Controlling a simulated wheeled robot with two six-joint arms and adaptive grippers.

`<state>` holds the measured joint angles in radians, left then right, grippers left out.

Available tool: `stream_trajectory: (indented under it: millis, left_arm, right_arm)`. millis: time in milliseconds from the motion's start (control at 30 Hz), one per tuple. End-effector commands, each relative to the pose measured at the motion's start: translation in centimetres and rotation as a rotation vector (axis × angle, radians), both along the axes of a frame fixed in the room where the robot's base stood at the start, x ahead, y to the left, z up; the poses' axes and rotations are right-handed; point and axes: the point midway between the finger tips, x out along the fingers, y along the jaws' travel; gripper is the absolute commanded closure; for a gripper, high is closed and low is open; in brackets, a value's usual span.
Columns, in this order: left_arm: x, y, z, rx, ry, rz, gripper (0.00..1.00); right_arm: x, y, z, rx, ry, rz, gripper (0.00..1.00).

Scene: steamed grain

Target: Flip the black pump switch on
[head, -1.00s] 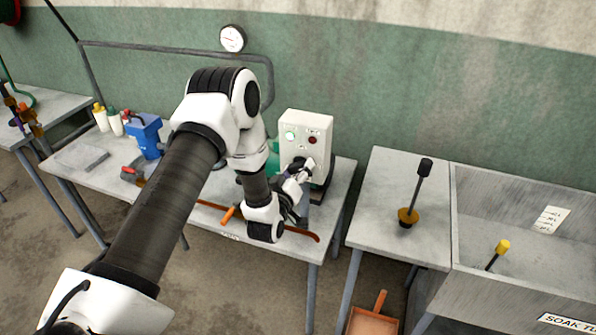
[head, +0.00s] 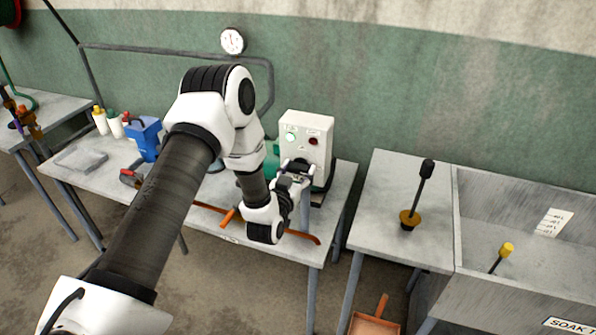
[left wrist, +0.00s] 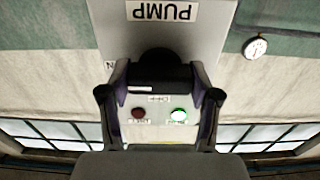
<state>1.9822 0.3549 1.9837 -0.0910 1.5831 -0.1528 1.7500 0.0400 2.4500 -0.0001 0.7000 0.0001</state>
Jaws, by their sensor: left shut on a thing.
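The pale control box (head: 319,130) stands on the middle bench, with a lit green lamp (head: 291,137) and a dark red lamp (head: 313,141) on its face. In the left wrist view the box (left wrist: 212,30) appears upside down, with a PUMP label (left wrist: 161,11), and its green lamp (left wrist: 179,115) glows. The black pump switch (left wrist: 160,60) shows as a dark rounded shape between my left fingers. My left gripper (head: 295,176) is at the lower front of the box, shut on the switch. The fingers hide much of it, so its position is unclear. My right gripper is not in view.
An orange-brown rod (head: 302,236) lies along the bench's front edge below my left gripper. A blue container (head: 146,137) and several bottles stand at the left. A separate table (head: 385,215) holds a black-handled tool (head: 423,180); a metal tub (head: 480,235) adjoins it.

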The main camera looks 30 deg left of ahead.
Motion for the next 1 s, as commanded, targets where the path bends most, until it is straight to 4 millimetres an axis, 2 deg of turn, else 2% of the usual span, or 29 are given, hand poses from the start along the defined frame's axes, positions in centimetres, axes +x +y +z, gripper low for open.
stream_trajectory:
  millis: [333,367,400,433,767,867,1000]
  left_arm:
    - [0.1,0.1,0.4,0.007,-0.009,0.002,0.72]
    - [0.1,0.1,0.4,0.007,-0.008,0.002,0.3]
    - [0.1,0.1,0.3,0.006,-0.008,0.002,0.16]
    - [0.1,0.1,0.3,0.006,-0.007,0.002,0.12]
    - [-0.1,0.0,0.1,0.003,0.0,0.001,0.12]
    - [-1.0,-0.2,-0.1,0.002,0.003,0.0,0.12]
    - [-3.9,-0.9,-0.1,0.001,0.005,0.001,0.12]
  right_arm:
    - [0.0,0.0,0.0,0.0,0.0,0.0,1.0]
    - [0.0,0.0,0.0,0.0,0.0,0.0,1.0]
    - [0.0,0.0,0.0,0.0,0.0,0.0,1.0]
    - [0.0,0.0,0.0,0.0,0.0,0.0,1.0]
    - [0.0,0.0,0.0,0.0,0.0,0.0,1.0]
    - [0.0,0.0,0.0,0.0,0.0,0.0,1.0]
    - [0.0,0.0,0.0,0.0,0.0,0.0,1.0]
